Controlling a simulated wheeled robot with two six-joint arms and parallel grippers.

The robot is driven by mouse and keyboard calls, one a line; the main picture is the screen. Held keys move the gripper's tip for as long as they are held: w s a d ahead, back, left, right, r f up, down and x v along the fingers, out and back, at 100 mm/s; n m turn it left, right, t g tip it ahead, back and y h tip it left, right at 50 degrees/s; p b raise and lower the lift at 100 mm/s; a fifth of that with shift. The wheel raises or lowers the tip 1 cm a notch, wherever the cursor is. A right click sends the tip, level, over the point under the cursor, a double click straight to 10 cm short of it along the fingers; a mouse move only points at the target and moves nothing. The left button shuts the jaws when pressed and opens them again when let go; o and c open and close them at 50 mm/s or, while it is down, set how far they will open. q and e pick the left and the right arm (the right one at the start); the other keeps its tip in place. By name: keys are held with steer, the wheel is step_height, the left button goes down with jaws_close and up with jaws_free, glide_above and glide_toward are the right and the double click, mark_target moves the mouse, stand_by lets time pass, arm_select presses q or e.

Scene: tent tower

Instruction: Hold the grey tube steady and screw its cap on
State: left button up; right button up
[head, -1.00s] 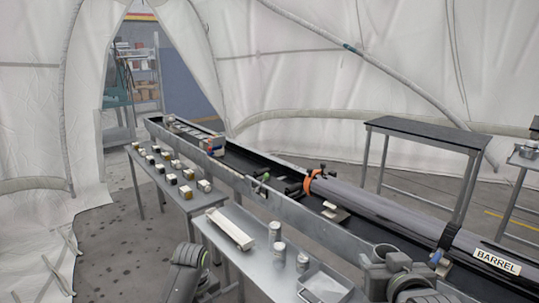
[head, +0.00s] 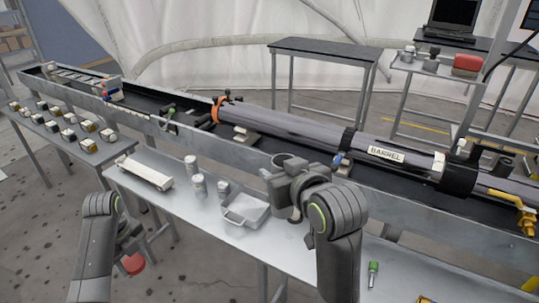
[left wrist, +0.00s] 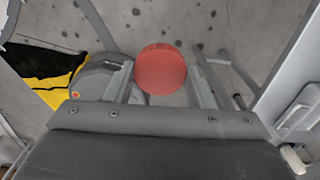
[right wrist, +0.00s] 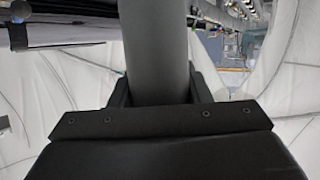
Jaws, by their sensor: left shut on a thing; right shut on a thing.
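A round red cap (head: 133,263) is held by my left gripper (head: 130,250), low at the left in front of the steel table. In the left wrist view the red cap (left wrist: 161,69) sits between the two fingers (left wrist: 160,85), which are shut on it. In the right wrist view my right gripper (right wrist: 158,90) is shut around a thick grey tube (right wrist: 154,45), which runs up out of the picture. In the head view my right arm reaches over the steel table; its fingers are hard to make out. Cap and tube are apart.
The steel table (head: 285,245) holds a shallow tray (head: 245,210), several metal cans (head: 199,186), a long white box (head: 145,171) and a green-handled tool (head: 373,272). Behind it runs a long trough with a barrel (head: 385,153). A side table (head: 85,147) bears small blocks.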

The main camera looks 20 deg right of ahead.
steer(key=s+a+f+n+g+y, duration=0.3)
steer(key=a+f+n+g+y, duration=0.3)
steer(key=a+f+n, duration=0.1)
steer(key=s+a+f+n+g+y, duration=0.3)
steer(key=a+f+n+g+y, duration=0.4)
steer(key=f, duration=0.5)
steer(key=shift+s+n, duration=0.4)
steer(key=shift+n, duration=0.8)
steer(key=s+d+r+m+t+h, duration=0.1)
steer(key=d+r+m+t, duration=0.2)
steer(key=d, duration=0.4)
steer(key=s+d+r+m+t+h, duration=0.1)
steer(key=s+d+r+m+t, duration=0.1)
steer(key=d, duration=0.5)
step_height(320, 180, up, 3)
steer(key=shift+d+m+t+h, duration=0.35)
steer(key=shift+m+t, duration=0.35)
steer(key=shift+t, duration=0.4)
